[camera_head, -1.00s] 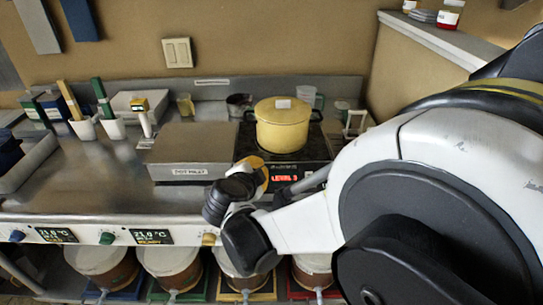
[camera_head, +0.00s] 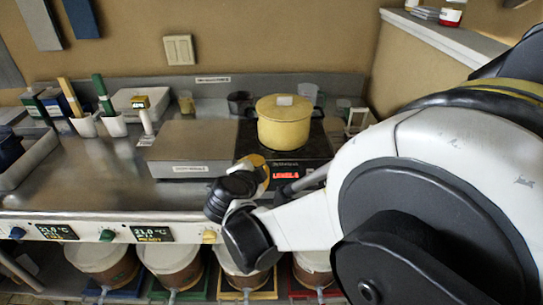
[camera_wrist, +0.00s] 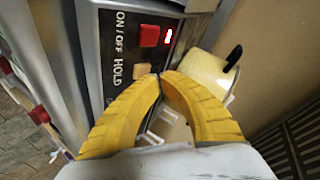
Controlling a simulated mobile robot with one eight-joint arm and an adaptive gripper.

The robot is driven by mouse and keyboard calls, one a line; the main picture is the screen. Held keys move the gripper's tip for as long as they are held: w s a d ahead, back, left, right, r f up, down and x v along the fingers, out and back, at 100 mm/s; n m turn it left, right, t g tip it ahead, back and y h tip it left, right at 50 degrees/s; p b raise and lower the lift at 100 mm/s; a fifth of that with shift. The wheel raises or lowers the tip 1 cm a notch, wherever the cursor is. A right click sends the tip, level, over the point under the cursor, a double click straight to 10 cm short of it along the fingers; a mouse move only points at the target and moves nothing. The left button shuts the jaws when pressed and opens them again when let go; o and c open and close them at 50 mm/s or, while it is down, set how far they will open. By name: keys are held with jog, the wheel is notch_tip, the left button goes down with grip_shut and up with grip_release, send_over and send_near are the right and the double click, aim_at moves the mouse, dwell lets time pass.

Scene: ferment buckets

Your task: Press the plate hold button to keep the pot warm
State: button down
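The yellow pot (camera_head: 284,125) stands upright on the dark hot plate (camera_head: 313,152) at the back of the counter. Red text on the plate's front display (camera_head: 286,174) reads LEVEL, with a digit too small to read surely. In the wrist view, the plate's panel has a red ON/OFF button (camera_wrist: 150,36) and a tan HOLD button (camera_wrist: 142,71). My gripper (camera_wrist: 160,76) has its yellow fingertips together, with nothing between them. The tips are just beside the HOLD button; I cannot tell whether they touch it. In the head view my gripper (camera_head: 262,172) is in front of the plate's left side.
A grey box (camera_head: 190,148) sits left of the plate. White cups (camera_head: 114,126) with tools stand farther left. A front rail (camera_head: 85,233) carries knobs and displays, with buckets (camera_head: 172,262) below. A ledge wall (camera_head: 440,40) closes the right side.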

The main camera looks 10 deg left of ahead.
jog(key=shift+w+f+b, duration=0.2)
jog(key=shift+f+b, duration=0.2)
dwell(0.4)
jog(key=shift+r, duration=0.15)
jog(key=shift+s+r+p, duration=0.45)
jog(key=shift+r+p, duration=0.1)
jog(key=shift+r, duration=0.1)
notch_tip(320, 180, up, 5)
jog(key=s+p, duration=0.2)
jog(key=p, duration=0.1)
jog(key=shift+s+d+r+p, duration=0.15)
jog(key=shift+s+d+p, duration=0.2)
jog(key=shift+s, duration=0.05)
